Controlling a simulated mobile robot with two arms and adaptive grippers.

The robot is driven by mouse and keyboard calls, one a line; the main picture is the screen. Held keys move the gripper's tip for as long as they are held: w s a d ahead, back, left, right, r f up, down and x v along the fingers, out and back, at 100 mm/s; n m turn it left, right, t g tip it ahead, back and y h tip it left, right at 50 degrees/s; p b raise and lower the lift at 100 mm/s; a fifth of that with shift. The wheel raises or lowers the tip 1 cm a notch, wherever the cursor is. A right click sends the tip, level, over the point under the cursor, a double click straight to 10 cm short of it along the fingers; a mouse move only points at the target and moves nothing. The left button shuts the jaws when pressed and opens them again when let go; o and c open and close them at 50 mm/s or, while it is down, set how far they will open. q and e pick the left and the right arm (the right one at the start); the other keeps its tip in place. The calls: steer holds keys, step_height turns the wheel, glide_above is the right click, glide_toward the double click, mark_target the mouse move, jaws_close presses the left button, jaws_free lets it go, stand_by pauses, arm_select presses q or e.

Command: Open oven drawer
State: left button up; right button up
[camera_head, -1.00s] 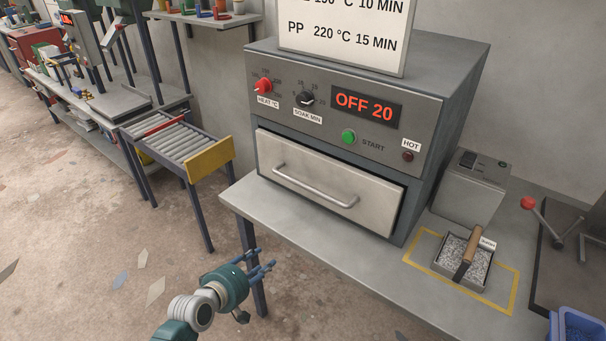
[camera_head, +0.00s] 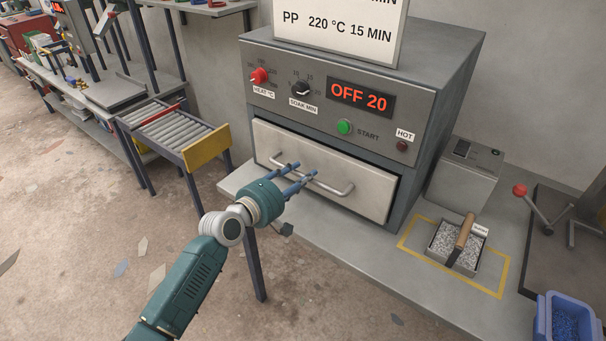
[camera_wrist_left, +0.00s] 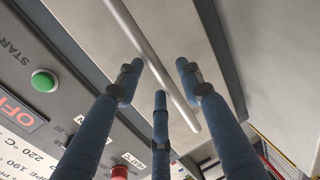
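The oven (camera_head: 420,80) stands on a grey bench, its display reading OFF 20. Its pale drawer (camera_head: 375,192) is shut, with a curved metal bar handle (camera_head: 335,190) across the front. My left gripper (camera_head: 298,176) is at the handle, its blue fingers partly covering the bar's left and middle part. In the left wrist view, the gripper (camera_wrist_left: 158,85) has its fingers spread apart, and the handle (camera_wrist_left: 150,55) runs lengthwise through the gap between their tips. I cannot tell whether any finger touches it. My right gripper is not in view.
A roller conveyor (camera_head: 175,132) with a yellow end plate stands left of the oven. On the bench to the right are a tray of grey granules (camera_head: 447,240) with a wooden-handled tool, a grey box (camera_head: 463,172) and a blue bin (camera_head: 545,318).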

arm_select(q)
steer(key=shift+x, duration=0.75)
jaws_close()
